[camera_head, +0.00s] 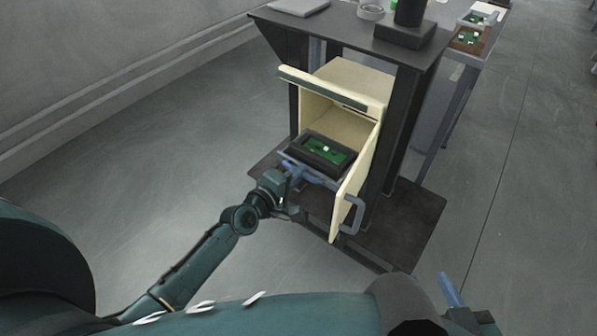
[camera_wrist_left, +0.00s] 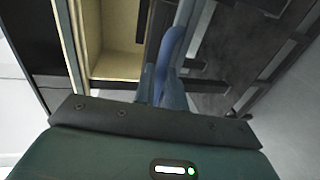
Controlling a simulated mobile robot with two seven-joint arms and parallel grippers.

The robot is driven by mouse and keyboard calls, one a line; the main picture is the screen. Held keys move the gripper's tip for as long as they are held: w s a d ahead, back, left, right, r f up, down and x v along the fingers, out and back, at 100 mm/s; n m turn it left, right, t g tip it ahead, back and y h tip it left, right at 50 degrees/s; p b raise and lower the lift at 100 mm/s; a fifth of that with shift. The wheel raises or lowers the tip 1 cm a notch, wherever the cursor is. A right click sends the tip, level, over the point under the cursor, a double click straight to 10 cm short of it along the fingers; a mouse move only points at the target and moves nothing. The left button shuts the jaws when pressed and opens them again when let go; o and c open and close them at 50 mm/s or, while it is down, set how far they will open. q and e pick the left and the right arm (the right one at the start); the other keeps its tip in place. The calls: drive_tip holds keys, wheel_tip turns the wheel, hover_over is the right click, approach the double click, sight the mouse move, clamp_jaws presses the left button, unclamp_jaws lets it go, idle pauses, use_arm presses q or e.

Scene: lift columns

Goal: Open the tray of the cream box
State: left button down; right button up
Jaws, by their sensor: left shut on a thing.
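The cream box (camera_head: 352,75) stands under the dark table, with its door (camera_head: 352,190) swung open to the right. A dark tray (camera_head: 296,165) holding a green circuit board (camera_head: 327,149) sticks out at the box's front opening. My left gripper (camera_head: 294,172) is at the tray's front edge, shut on the tray's handle; its blue fingers (camera_wrist_left: 164,75) show in the left wrist view. The grip itself is partly hidden by the fingers. My right gripper (camera_head: 458,300) is at the lower right, away from the box, mostly cut off; its opening cannot be seen.
The door's grey handle (camera_head: 353,216) juts out to the right of my left gripper. Dark table legs (camera_head: 402,130) flank the box, above a dark base plate (camera_head: 413,220). Several items stand on the tabletop (camera_head: 345,30). The floor to the left is clear.

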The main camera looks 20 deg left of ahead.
use_arm(q)
drive_tip(key=c, duration=1.5)
unclamp_jaws()
drive_tip(key=shift+o, duration=0.2)
